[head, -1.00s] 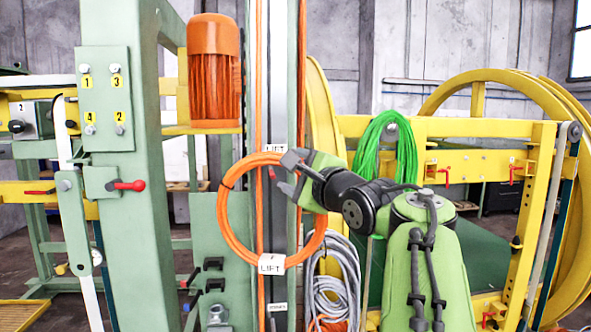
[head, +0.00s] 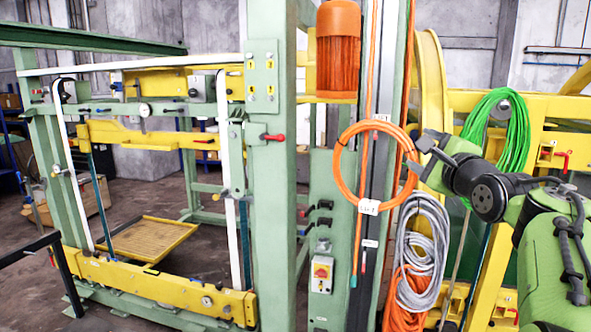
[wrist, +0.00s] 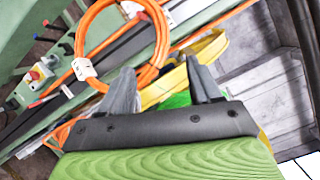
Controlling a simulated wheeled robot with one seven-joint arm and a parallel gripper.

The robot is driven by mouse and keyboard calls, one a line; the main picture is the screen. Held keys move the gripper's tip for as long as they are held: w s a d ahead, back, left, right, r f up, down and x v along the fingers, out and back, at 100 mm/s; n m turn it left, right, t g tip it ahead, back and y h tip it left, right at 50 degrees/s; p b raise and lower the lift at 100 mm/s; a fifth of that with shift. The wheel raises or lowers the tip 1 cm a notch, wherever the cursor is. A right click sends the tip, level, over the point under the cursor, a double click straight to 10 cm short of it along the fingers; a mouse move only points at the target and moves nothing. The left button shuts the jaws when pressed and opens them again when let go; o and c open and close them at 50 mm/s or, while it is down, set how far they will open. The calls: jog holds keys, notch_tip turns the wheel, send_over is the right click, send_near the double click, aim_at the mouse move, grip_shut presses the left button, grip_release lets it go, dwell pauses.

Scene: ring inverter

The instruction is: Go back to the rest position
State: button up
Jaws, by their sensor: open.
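My gripper (head: 424,156) is at the right of the head view, at the end of my green and black arm, just right of the coiled orange cable. In the wrist view my gripper (wrist: 160,88) has its two grey fingers apart, with nothing held between them. The orange cable coil (head: 337,172) hangs on the green column, with a white label at its lower edge. It also shows in the wrist view (wrist: 86,33), beyond the left finger. Whether the finger tips touch the coil in the head view I cannot tell.
A grey cable coil (head: 403,262) and a green cable coil (head: 515,140) hang near my arm. The green machine column (head: 273,200) with a red-handled lever stands left of centre. A yellow tray (head: 150,241) lies low inside the frame. Bare floor shows at the left.

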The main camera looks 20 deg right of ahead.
jog(key=s+a+f+n+g+y+b, duration=0.1)
jog(key=s+a+f+n+g+b, duration=0.2)
jog(key=a+f+n, duration=0.6)
jog(key=s+a+f+n+g+y+b, duration=0.15)
jog(key=s+a+f+n+g, duration=0.3)
jog(key=a+f, duration=0.8)
jog(key=s+a+f+n+g+y+b, duration=0.1)
jog(key=s+a+f+n+g, duration=0.1)
jog(key=s+f+n, duration=0.3)
jog(key=s+a+f+n+g+b, duration=0.1)
jog(key=s+a+f+n+g, duration=0.2)
jog(key=s+f, duration=0.8)
jog(key=s+a+n, duration=0.2)
jog(key=s+n, duration=0.1)
jog(key=shift+y, duration=0.35)
jog(key=shift+n, duration=0.25)
